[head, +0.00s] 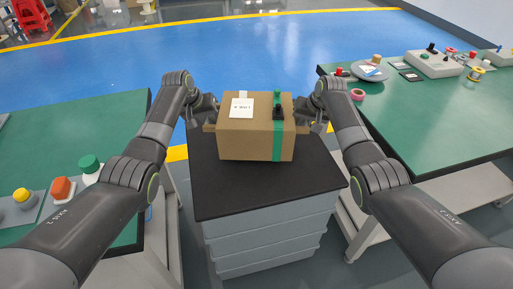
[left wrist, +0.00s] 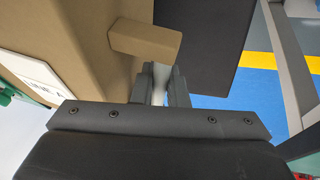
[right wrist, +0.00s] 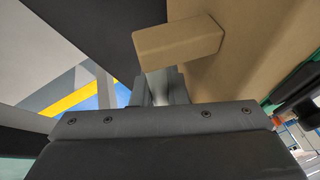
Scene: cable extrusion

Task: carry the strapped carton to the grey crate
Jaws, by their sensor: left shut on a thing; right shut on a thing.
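The strapped carton (head: 255,138) is brown, upright and level, with a green strap (head: 278,142), a black buckle and a white label. It is at the black top (head: 265,188) of the grey crate stack (head: 265,243); I cannot tell whether it touches. My left gripper (head: 211,122) is shut on the carton's left side tab (left wrist: 145,40). My right gripper (head: 305,120) is shut on the right side tab (right wrist: 178,42). The fingertips are partly hidden by the tabs in the wrist views.
A green table (head: 440,135) at the right holds tape rolls, a grey control box (head: 433,64) and small parts. Another green table (head: 125,120) at the left carries coloured push buttons. Blue floor (head: 270,45) lies open beyond. Red stools (head: 32,16) stand far left.

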